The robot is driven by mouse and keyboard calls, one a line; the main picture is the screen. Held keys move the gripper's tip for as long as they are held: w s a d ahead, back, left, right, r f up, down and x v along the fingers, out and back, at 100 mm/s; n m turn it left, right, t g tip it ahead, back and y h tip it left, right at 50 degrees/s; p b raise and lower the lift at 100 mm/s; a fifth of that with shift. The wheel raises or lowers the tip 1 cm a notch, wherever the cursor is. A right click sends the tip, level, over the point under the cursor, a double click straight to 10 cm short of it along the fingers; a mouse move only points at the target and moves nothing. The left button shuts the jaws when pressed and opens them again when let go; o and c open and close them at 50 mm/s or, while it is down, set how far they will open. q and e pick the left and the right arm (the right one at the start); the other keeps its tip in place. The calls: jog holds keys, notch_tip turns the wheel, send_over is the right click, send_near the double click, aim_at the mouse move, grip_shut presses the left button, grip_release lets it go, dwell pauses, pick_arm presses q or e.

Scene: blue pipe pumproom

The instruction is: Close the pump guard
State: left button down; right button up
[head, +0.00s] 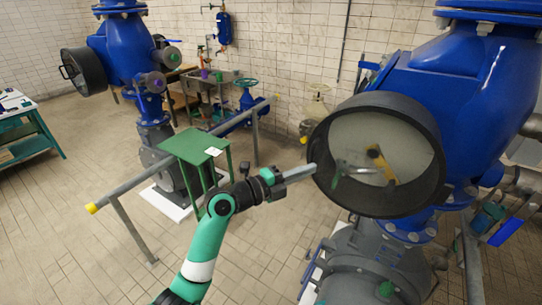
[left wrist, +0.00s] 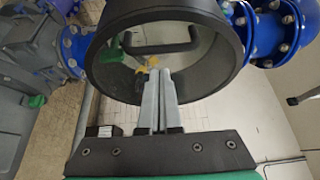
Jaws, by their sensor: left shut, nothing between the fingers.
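The pump guard appears to be the large black round ring with a clear pane (head: 384,150) on the blue pump body at the right. A bar handle and a yellow piece show in or through the pane. In the left wrist view the black ring (left wrist: 238,50) fills the upper middle, with a dark bar handle (left wrist: 162,46) across it. My left gripper (head: 311,169) is shut and empty, its tips at the ring's left edge; they also show before the ring's lower part in the left wrist view (left wrist: 158,74). Contact cannot be told. My right gripper is out of view.
A blue pump (head: 478,85) stands behind the ring. A green stand (head: 196,146) and a grey rail with yellow ends (head: 180,166) lie left of my gripper. A second blue pump (head: 122,50) with a similar round cover stands at the back left. Tiled floor is open at the lower left.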

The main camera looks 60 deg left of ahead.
pick_arm(q)
jog(key=s+a+p, duration=0.4)
jog(key=a+p, duration=0.2)
jog(key=a, duration=0.2)
jog(key=shift+s+a, duration=0.35)
jog(key=shift+s, duration=0.05)
